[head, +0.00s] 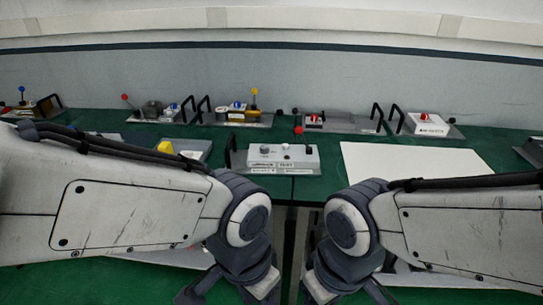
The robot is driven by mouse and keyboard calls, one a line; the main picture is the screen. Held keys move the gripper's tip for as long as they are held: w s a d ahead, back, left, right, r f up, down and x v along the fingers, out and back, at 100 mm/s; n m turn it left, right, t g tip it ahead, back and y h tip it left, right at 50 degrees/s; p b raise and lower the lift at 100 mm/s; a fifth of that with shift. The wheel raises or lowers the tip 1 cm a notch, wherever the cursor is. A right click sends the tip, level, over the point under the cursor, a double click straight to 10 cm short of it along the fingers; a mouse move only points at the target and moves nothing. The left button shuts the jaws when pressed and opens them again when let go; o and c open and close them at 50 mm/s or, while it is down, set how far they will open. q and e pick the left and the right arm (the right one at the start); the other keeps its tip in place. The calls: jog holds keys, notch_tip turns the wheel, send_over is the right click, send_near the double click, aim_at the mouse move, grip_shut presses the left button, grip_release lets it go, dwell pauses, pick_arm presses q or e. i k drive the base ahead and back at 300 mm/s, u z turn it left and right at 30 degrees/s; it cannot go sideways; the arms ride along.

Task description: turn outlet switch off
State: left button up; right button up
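Several control boxes with levers and knobs stand on the green table; I cannot tell for sure which one bears the outlet switch. I see nothing held.
A back row holds a box with a yellow-tipped lever (254,92), a flat plate with a red knob (315,118) and a white box with a red switch (425,122). A blank white panel (412,162) lies right of centre. My forearms hide much of the near table.

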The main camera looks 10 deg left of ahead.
aim_at(265, 148)
jog(key=u, duration=0.8)
jog(key=i, duration=0.9)
jog(key=u, duration=0.25)
